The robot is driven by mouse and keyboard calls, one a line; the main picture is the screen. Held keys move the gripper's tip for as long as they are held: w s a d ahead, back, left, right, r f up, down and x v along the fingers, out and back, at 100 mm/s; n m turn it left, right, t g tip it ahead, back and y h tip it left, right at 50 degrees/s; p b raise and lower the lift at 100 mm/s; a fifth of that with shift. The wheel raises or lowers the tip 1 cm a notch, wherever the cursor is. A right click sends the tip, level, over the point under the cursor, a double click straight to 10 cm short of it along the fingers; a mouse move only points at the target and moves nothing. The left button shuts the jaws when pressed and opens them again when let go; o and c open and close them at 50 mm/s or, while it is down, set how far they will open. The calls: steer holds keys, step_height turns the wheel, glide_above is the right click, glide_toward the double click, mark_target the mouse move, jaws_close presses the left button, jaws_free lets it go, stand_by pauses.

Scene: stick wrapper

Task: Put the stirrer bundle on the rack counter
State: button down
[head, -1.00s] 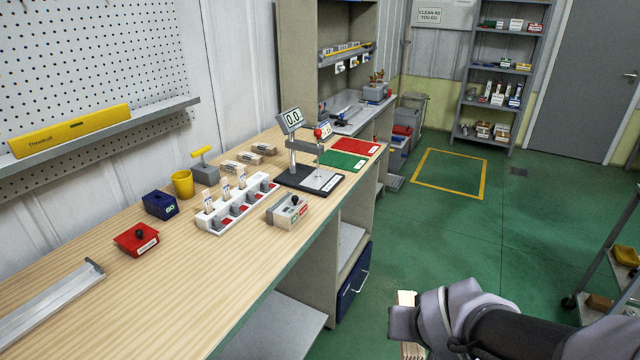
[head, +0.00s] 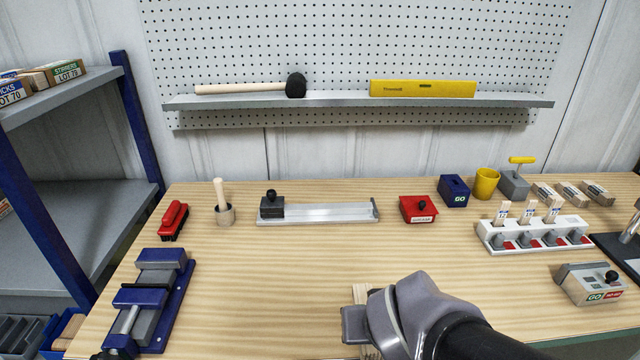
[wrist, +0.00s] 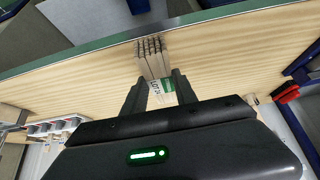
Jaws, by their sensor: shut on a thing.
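The stirrer bundle (wrist: 152,58) is a sheaf of pale wooden sticks with a green-and-white label. My gripper (wrist: 160,90) is shut on it. In the head view the bundle (head: 361,293) shows partly behind my gripper (head: 362,320), over the front of the workbench; I cannot tell the height. At the left stands a rack with blue posts (head: 135,120) and grey shelves. Its upper shelf (head: 60,95) carries labelled bundles, one reading STIRRERS.
The wooden bench (head: 270,270) is clear in the middle. A blue vise (head: 155,290) and red brush (head: 173,220) stand at its left, near the rack. A metal rail fixture (head: 320,213), red box (head: 418,208) and white stick holder (head: 535,235) stand farther back and right.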

steer(key=p, duration=0.1)
steer(key=w+p, duration=0.2)
steer(key=p, duration=0.1)
steer(key=shift+w+d+r, duration=0.2)
steer(key=shift+d+r, duration=0.2)
steer(key=w+d+p, duration=0.1)
steer(key=w+p, duration=0.1)
steer(key=w, duration=0.1)
steer(key=w+d+p, duration=0.1)
steer(key=w+p, duration=0.1)
steer(key=w, duration=0.1)
steer(key=w+d+f+p, duration=0.1)
steer(key=w+p, duration=0.2)
steer(key=w, duration=0.1)
steer(key=shift+d, duration=0.4)
steer(key=shift+w+d+f, duration=0.25)
steer(key=shift+w+f, duration=0.05)
steer(key=shift+w, duration=0.3)
steer(key=shift+w+d+f, duration=0.2)
steer(key=shift+w+f, duration=0.1)
steer(key=shift+w, duration=0.25)
step_height(320, 180, down, 4)
steer(key=b, duration=0.3)
steer(key=shift+f, duration=0.1)
steer(key=shift+r, duration=0.25)
steer(key=shift+f, duration=0.1)
steer(key=c, duration=1)
jaws_free()
steer(key=shift+o, duration=0.2)
